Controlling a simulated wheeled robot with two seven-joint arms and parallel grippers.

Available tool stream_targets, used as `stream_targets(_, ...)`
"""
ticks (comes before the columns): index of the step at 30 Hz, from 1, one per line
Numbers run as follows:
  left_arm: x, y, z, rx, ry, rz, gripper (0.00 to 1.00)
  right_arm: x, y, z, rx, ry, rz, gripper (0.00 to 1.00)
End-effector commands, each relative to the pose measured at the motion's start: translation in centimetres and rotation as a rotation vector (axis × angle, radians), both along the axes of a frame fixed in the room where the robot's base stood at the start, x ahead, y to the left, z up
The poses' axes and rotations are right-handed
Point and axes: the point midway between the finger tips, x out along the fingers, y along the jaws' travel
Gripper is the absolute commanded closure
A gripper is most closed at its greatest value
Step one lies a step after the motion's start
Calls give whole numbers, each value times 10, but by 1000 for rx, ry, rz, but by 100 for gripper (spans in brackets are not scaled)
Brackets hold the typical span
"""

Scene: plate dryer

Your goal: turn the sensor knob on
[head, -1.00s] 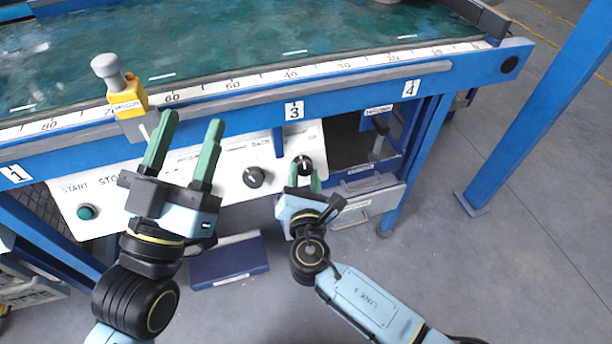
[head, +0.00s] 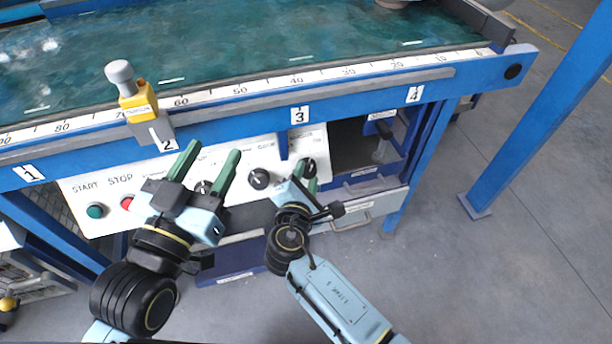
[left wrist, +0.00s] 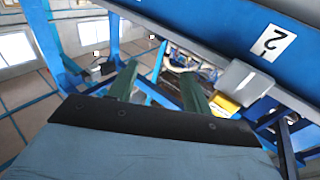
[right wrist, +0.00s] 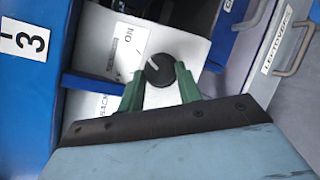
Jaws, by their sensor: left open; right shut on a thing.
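The black knob (head: 308,167) with a white pointer mark is at the right end of the white control panel (head: 280,155). My right gripper (head: 304,183) is shut on this knob. In the right wrist view the knob (right wrist: 163,73) sits between the two green fingertips (right wrist: 159,80), its white mark slanting to the upper left toward the printed word ON. My left gripper (head: 214,150) is open and empty in front of the middle of the panel. The left wrist view shows its green fingers (left wrist: 158,82) apart with nothing between them.
The panel also bears a green button (head: 95,211), a red button (head: 127,204) and another black knob (head: 259,179). A yellow device (head: 138,103) stands on the blue frame's rail above. An open bay with a drawer (head: 365,188) lies right of the panel.

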Motion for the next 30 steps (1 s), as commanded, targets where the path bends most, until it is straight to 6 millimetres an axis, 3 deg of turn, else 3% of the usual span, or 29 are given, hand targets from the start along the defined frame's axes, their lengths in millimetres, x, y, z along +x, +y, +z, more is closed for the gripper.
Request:
stream_targets(10, 0, 0, -1, 1, 3, 0, 50, 0, 0, 0, 5, 2, -3, 88)
stream_targets(11, 0, 0, -1, 1, 3, 0, 50, 0, 0, 0, 5, 1, -2, 63)
stream_targets(15, 0, 0, -1, 1, 3, 0, 50, 0, 0, 0, 4, 1, -2, 45)
stream_targets(26, 0, 0, -1, 2, 7, 0, 50, -1, 0, 1, 2, 0, -1, 44)
stream_targets(30, 1, 3, -14, 29, 91, 7, 50, -4, 2, 4, 2, 0, 0, 44)
